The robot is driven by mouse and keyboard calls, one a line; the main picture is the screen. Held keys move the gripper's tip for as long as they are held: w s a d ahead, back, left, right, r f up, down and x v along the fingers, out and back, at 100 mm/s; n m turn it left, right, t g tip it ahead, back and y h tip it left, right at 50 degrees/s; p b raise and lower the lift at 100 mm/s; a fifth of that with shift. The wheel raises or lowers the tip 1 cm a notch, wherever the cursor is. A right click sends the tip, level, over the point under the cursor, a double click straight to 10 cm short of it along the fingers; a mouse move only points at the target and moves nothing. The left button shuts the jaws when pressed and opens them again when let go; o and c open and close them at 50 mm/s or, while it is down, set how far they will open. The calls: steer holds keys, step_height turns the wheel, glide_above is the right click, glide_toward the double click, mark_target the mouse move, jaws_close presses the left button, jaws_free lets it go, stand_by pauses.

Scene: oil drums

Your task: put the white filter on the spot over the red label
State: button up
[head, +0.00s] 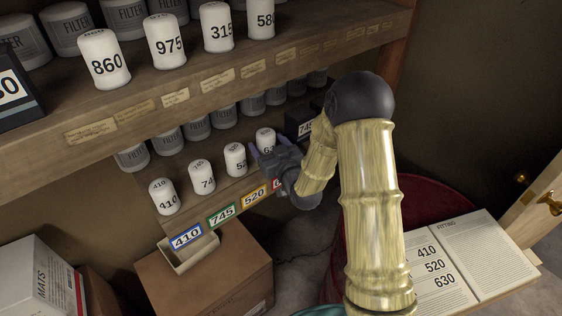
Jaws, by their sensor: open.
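Several white filters with black numbers stand upright on the lower shelf: one marked 410 (163,197), one starting 74 (201,178), one starting 52 (235,160) and one starting 63 (265,140). The red label (277,184) shows only as a sliver on the shelf's front edge, mostly hidden by my gripper. My gripper (262,154) is open, right at the front of the filter starting 63, whose lower part it hides. I cannot tell whether the fingers touch it. The spot above the red label is also covered by my gripper.
Blue (187,237), green (222,215) and yellow (254,195) labels line the lower shelf edge. Grey filters stand behind. A dark box (305,125) is right of the row. The upper shelf (180,97) overhangs. An open book (460,262) lies at right.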

steer(key=p+v, duration=0.1)
steer(key=v, duration=0.9)
steer(key=shift+s+d, duration=0.15)
steer(key=shift+s, duration=0.25)
steer(key=shift+w, duration=0.15)
steer(key=s+d+m+g+h, duration=0.2)
steer(key=s+d+g+h, duration=0.1)
steer(key=s+g, duration=0.4)
steer(key=s+d+m+g+h, duration=0.2)
steer(key=s+d+g+h, duration=0.2)
steer(key=s+g, duration=0.3)
steer(key=s+d, duration=0.1)
steer(key=s, duration=0.3)
steer(key=shift+d+r+m, duration=0.15)
steer(key=shift+r+m, duration=0.05)
steer(key=shift+m, duration=0.2)
